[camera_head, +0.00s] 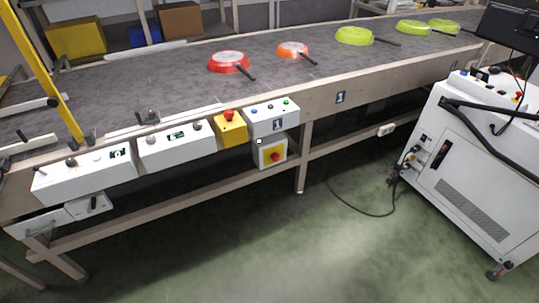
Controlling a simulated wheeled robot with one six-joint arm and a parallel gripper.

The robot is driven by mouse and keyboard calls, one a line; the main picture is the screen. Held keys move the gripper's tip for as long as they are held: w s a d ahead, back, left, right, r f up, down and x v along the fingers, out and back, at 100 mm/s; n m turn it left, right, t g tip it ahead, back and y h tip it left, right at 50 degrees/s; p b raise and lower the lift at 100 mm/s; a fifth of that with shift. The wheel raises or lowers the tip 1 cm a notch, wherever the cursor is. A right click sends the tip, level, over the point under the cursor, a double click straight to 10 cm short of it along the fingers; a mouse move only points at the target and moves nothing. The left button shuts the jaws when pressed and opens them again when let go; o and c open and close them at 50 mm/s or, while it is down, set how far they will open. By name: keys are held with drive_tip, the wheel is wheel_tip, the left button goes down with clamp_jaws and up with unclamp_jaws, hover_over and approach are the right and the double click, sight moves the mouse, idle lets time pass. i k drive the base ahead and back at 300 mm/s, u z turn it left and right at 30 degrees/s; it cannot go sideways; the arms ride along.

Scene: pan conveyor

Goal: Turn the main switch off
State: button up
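The main switch looks to be the red rotary knob on a yellow plate (272,153), on a small white box below the conveyor's side rail. The angle of its knob is too small to read. Above it sits a white control box (272,117) with several coloured buttons and a label "1". Left of that is a yellow box with a red mushroom button (229,116). My gripper is not in view.
The conveyor belt (150,86) carries red, orange and green pans (229,62). White control boxes (178,146) line its near side. A white wheeled cabinet (465,170) stands at right, with a cable (360,208) on the floor. The green floor (270,240) in front is clear.

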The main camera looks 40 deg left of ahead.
sight(275, 157)
drive_tip(key=u, duration=0.75)
drive_tip(key=i, duration=0.9)
drive_tip(key=u, duration=0.85)
